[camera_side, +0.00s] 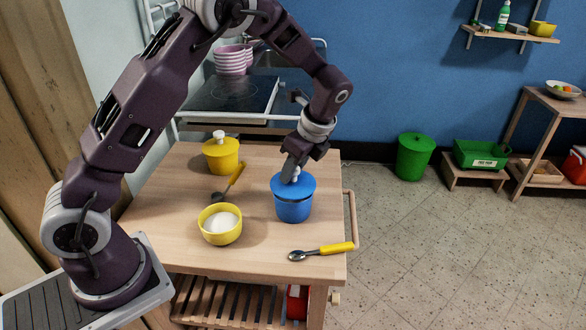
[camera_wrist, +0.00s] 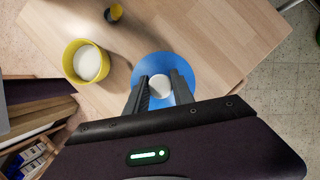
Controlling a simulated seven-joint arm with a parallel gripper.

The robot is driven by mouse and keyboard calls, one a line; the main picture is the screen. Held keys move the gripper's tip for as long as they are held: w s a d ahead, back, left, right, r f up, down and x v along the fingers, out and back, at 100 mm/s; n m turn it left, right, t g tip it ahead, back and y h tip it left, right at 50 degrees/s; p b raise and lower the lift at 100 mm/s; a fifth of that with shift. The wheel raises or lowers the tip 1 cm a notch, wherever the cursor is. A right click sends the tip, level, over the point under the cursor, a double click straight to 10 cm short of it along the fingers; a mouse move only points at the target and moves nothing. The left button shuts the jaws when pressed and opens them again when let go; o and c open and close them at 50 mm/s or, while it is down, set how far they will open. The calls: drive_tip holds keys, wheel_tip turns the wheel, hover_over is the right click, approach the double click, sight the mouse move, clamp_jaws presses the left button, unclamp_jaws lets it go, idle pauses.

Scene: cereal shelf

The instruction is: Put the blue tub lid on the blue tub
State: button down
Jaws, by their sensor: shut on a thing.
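The blue tub (camera_side: 293,211) stands upright on the wooden table (camera_side: 180,240). The blue tub lid (camera_side: 304,186), a flat disc with a white knob, is directly over the tub's mouth; a thin dark line shows between lid and tub, and I cannot tell if they touch all round. My gripper (camera_side: 291,172) points down at the lid and is shut on its white knob. In the wrist view the knob (camera_wrist: 160,85) sits between the two fingers, with the blue lid (camera_wrist: 178,63) around them. The tub is hidden under the lid in that view.
A yellow bowl of white contents (camera_side: 220,224) stands left of the tub. A yellow lidded tub (camera_side: 221,156) is behind it. One yellow-handled spoon (camera_side: 230,182) lies between them, another (camera_side: 322,251) near the front edge. A stove (camera_side: 230,95) is at the back.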

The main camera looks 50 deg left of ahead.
drive_tip(key=shift+f, duration=0.65)
drive_tip(key=c, duration=1)
unclamp_jaws()
drive_tip(key=v, duration=0.7)
